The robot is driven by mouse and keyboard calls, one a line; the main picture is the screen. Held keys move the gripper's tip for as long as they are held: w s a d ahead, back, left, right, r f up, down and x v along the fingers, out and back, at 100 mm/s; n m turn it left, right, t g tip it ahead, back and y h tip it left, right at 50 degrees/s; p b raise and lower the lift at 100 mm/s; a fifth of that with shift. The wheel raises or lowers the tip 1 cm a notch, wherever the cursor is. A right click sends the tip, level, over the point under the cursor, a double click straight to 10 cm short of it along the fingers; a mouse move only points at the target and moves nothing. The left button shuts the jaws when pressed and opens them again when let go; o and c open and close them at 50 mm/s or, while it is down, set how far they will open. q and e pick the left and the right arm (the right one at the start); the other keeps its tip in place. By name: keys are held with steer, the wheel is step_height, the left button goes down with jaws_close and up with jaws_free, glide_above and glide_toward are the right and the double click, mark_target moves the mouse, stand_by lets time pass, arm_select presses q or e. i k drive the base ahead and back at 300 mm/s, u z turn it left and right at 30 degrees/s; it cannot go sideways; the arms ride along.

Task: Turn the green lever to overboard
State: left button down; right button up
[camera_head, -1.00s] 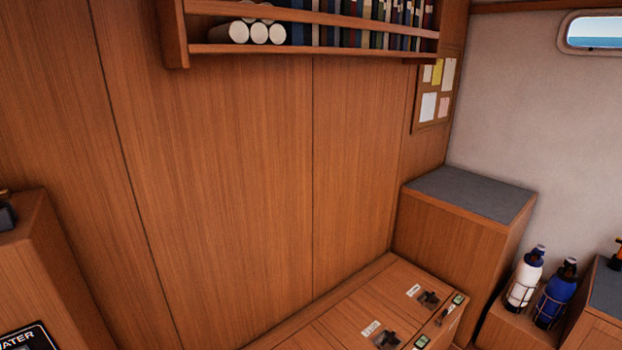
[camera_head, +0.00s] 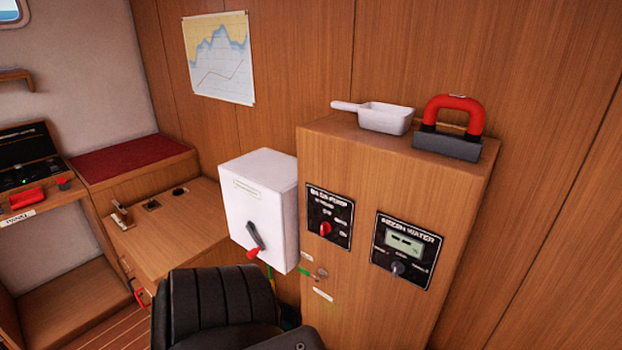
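A small green lever (camera_head: 304,271) sits low on the front of the wooden cabinet (camera_head: 400,190), beside a round metal fitting (camera_head: 321,274). The lever appears to point left from the fitting. One small pale label (camera_head: 307,257) is above it and another pale label (camera_head: 323,295) is below it; their text is too small to read. Neither of my grippers is in view.
A black padded seat (camera_head: 222,305) stands in front, just left of and below the lever. A white box (camera_head: 258,200) with a red-tipped black handle is left of the cabinet. A white scoop (camera_head: 385,118) and a red-handled object (camera_head: 450,125) lie on the cabinet.

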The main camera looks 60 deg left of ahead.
mark_target(305, 271)
steer(key=u, duration=2.1)
steer(key=k, duration=0.5)
steer(key=u, duration=0.3)
steer(key=i, duration=0.85)
steer(key=z, duration=1.25)
